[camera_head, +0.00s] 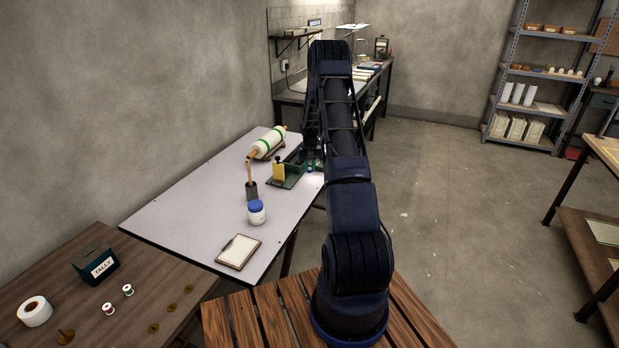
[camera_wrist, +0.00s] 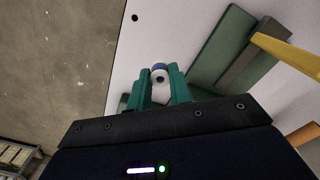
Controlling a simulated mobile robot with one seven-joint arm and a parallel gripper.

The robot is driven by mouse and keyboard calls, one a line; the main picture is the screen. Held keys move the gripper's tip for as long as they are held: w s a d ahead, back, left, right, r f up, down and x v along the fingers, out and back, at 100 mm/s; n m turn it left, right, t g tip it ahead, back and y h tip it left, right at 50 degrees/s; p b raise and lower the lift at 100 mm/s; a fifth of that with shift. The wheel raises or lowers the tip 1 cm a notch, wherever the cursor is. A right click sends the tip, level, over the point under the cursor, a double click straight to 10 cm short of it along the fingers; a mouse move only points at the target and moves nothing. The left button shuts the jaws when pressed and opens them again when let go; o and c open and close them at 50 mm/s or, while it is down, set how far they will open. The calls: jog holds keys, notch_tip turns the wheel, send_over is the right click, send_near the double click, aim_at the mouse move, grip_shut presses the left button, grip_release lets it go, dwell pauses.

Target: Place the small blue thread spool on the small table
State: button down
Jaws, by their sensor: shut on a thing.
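My gripper (camera_wrist: 159,79) is shut on the small blue thread spool (camera_wrist: 159,70), which has white on it and sits between the green fingertips in the wrist view. In the head view my gripper (camera_head: 312,166) is over or beside the right edge of the pale table (camera_head: 175,195); the exact height of the spool cannot be told. A brown wooden table (camera_head: 60,290) stands at the front left, holding a red-and-white spool (camera_head: 108,309) and a green-and-white spool (camera_head: 128,290). Which table counts as the small one is not marked.
The pale table holds a green tool with a yellow part (camera_head: 279,172), a fabric roll (camera_head: 268,143), a dark cup (camera_head: 251,191), a blue-lidded jar (camera_head: 257,212) and a clipboard (camera_head: 239,251). The brown table also holds a TALLY box (camera_head: 95,266), a tape roll (camera_head: 34,311) and several small brown pieces.

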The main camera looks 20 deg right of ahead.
aim_at(310, 182)
jog(key=shift+f, duration=2.65)
jog(key=shift+f, duration=0.1)
jog(key=c, duration=1.3)
grip_release()
